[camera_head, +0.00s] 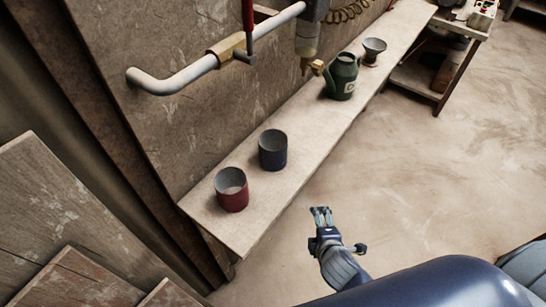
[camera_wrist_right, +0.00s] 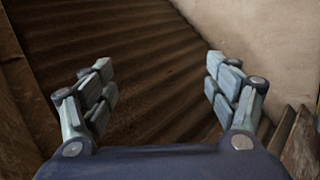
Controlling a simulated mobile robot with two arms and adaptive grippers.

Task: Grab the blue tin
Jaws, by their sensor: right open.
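The blue tin (camera_head: 273,151) is an open, dark blue cylinder standing upright on a long wooden shelf (camera_head: 310,110). It is behind and to the right of a red tin (camera_head: 232,190). My right gripper (camera_head: 321,212) is in front of the shelf, to the lower right of the blue tin and clear of it. In the right wrist view, the right gripper (camera_wrist_right: 160,85) is open, with nothing between its fingers. The blue tin does not show in that view. My left gripper is not in view.
A green can (camera_head: 342,78) with a spout and a small grey funnel-like cup (camera_head: 373,51) stand farther along the shelf. A pipe (camera_head: 185,74) runs along the wall above. Wooden boards (camera_head: 60,225) lean at the left. The floor (camera_head: 430,180) at right is mostly clear.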

